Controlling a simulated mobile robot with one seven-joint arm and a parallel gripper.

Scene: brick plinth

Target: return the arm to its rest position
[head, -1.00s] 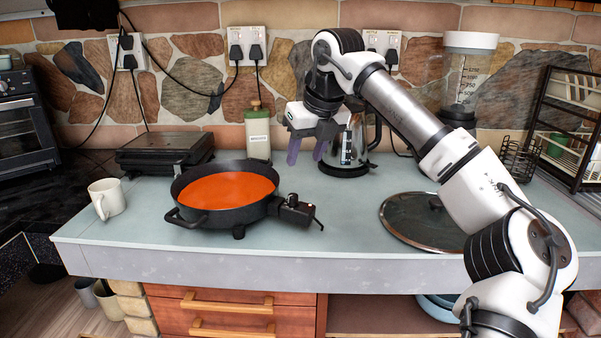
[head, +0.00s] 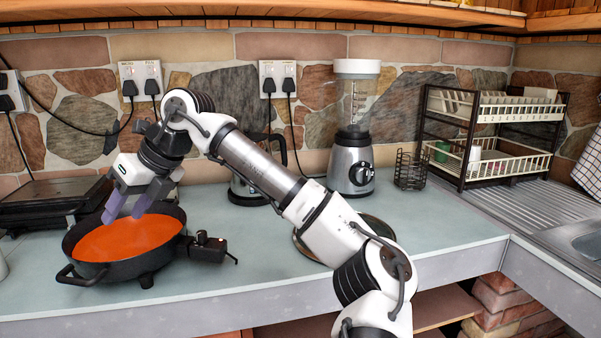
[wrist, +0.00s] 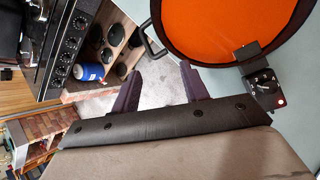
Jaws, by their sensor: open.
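My gripper (head: 128,205) is open and empty. In the head view its two purple fingers point down and hang over the black electric pan (head: 150,262) with orange contents, at the left of the worktop. I cannot tell the exact height of the fingers above the pan. In the wrist view the gripper (wrist: 160,88) has its fingers spread over the floor, and the pan (wrist: 152,12) is at the upper right. My arm reaches from the lower right of the head view up and across to the left, with its elbow bent.
A glass lid (head: 378,222) lies behind my arm. A kettle (head: 246,188), a blender (head: 352,165), a wire basket (head: 410,170) and a dish rack (head: 490,165) stand along the back. A grill (head: 45,200) is at the left. The worktop's right front is clear.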

